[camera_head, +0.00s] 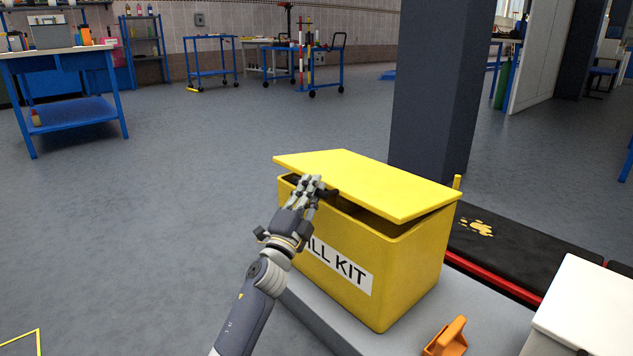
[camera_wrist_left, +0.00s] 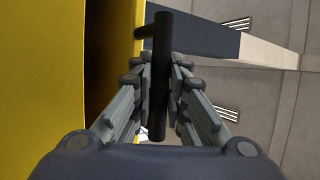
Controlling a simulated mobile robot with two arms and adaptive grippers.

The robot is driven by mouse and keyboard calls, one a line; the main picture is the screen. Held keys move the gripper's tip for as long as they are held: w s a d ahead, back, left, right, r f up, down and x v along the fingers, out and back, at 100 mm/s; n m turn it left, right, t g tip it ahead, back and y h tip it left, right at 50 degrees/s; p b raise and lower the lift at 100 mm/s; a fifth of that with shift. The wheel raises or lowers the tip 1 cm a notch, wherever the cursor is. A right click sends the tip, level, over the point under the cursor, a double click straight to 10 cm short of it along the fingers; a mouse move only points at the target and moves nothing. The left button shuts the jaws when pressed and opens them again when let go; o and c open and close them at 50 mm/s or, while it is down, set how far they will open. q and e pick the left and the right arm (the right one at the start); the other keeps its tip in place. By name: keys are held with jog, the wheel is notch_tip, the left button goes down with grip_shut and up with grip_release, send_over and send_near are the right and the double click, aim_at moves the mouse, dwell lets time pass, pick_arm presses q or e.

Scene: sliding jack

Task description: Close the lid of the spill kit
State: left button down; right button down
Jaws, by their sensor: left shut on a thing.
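The yellow spill kit box (camera_head: 400,270) stands on a grey platform, with part of its "KIT" label showing on the front. Its yellow lid (camera_head: 370,182) is partly open, with a dark gap between it and the front rim. My left gripper (camera_head: 318,187) is at the box's front upper edge. In the left wrist view its fingers (camera_wrist_left: 160,90) are shut on a black bar handle (camera_wrist_left: 161,50). My arm hides part of the label and the front edge. My right gripper is not in view.
The grey platform (camera_head: 480,305) also carries an orange object (camera_head: 447,338) in front of the box. A white box (camera_head: 590,300) stands at the right. A dark pillar (camera_head: 435,95) rises behind the lid.

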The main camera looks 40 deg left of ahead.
pick_arm(q)
jog(key=f+b, duration=0.1)
jog(key=f, duration=0.2)
jog(key=f+b, duration=0.1)
jog(key=f, duration=0.2)
jog(key=shift+s+b, duration=0.2)
jog(key=shift+b, duration=0.15)
jog(key=c, duration=1.6)
grip_release()
jog(key=shift+f, duration=0.1)
jog(key=shift+r, duration=0.2)
notch_tip(320, 180, up, 10)
jog(key=shift+f, duration=0.1)
